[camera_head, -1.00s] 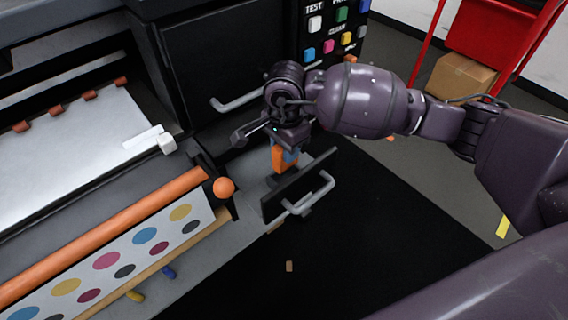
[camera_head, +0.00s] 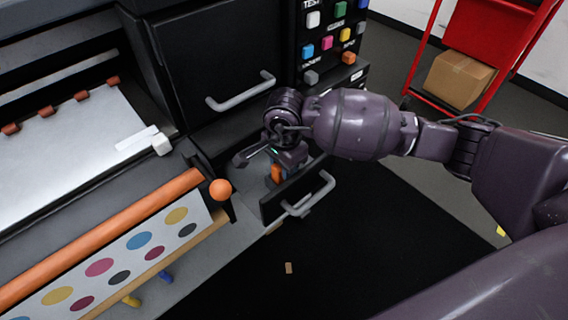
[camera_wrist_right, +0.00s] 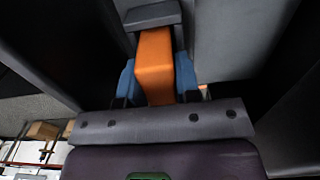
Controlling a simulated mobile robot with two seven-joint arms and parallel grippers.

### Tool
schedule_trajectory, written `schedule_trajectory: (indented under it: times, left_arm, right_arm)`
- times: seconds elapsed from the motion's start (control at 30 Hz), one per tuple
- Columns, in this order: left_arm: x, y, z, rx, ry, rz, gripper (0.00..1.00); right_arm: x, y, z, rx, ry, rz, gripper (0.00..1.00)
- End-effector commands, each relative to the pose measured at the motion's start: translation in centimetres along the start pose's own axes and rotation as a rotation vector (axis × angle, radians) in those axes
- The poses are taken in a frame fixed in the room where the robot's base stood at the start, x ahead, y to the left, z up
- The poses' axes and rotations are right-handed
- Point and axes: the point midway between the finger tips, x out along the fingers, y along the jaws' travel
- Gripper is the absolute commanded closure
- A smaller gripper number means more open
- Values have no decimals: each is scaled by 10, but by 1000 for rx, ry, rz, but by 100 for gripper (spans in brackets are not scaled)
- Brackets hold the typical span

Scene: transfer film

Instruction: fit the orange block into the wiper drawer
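The wiper drawer (camera_head: 271,210) stands pulled out from the machine, with a black front and a grey bar handle (camera_head: 312,196). My right gripper (camera_head: 281,170) points down over the open drawer, just behind its front panel. It is shut on the orange block (camera_head: 276,173), whose lower part is hidden behind the drawer front in the head view. In the right wrist view the orange block (camera_wrist_right: 154,65) sits between two blue finger pads, its far end close to a dark grey piece (camera_wrist_right: 152,14). I cannot tell whether the block touches the drawer floor. My left gripper is not in view.
A closed dark panel with a grey handle (camera_head: 240,92) is above the drawer. An orange roller with a round knob (camera_head: 220,189) lies left of it. Coloured buttons (camera_head: 327,42) are behind. A red cart with a cardboard box (camera_head: 459,79) stands at the right. The black mat (camera_head: 350,250) is mostly clear.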

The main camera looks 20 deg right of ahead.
Motion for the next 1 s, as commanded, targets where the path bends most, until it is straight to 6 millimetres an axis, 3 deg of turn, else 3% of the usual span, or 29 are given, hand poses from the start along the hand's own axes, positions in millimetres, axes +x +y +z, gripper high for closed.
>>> schedule_trajectory:
  times: [0.03, 0.13, 0.53, 1.0]
  left_arm:
    - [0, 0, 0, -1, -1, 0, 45]
    - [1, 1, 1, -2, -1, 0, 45]
    - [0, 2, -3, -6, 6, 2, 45]
    - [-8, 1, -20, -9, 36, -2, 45]
  right_arm:
    - [0, 0, 0, 0, 0, 1, 61]
    - [0, 0, 0, 0, 0, 1, 46]
    - [-8, 0, 0, 0, 1, -2, 45]
    - [-94, -1, -1, 0, 3, -7, 45]
